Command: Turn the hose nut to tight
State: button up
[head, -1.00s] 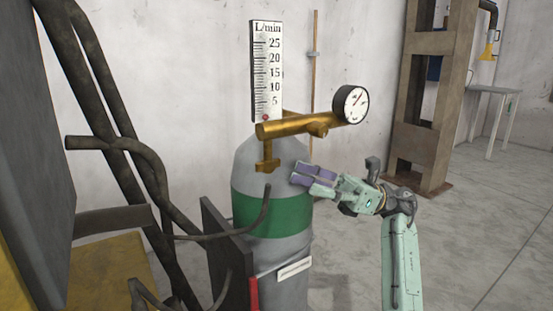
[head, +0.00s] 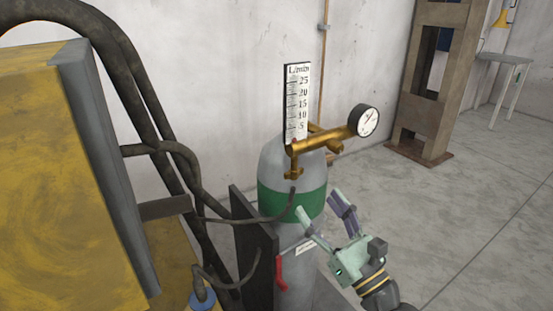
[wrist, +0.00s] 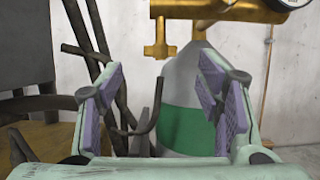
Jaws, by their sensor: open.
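The brass hose nut (head: 293,174) hangs at the lower left end of the brass regulator (head: 318,145). In the wrist view the nut (wrist: 160,45) is above centre, in line with the space between the fingers. The dark hose (head: 291,207) curves up below it; the wrist view shows a small gap between the hose tip (wrist: 158,88) and the nut. My gripper (head: 320,203) is open and empty, in front of the cylinder, lower than the nut and to its right in the head view. Its purple-padded fingers are spread wide, touching nothing I can see.
The grey cylinder (head: 285,158) with a green band stands behind a dark plate (head: 252,225). A round gauge (head: 368,121) and a flow scale (head: 297,100) rise from the regulator. Dark cart tubes and a yellow box (head: 60,180) stand left.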

aim_at(297, 174)
jog(key=p+x, duration=0.3)
jog(key=x, duration=0.6)
jog(key=shift+w+r+p, duration=0.15)
jog(key=shift+p, duration=0.2)
jog(key=shift+w+a+r, duration=0.15)
jog(key=shift+w+a, duration=0.2)
jog(key=shift+w, duration=0.2)
jog(key=shift+c, duration=0.2)
jog(key=c, duration=1.1)
jog(key=shift+c, duration=0.2)
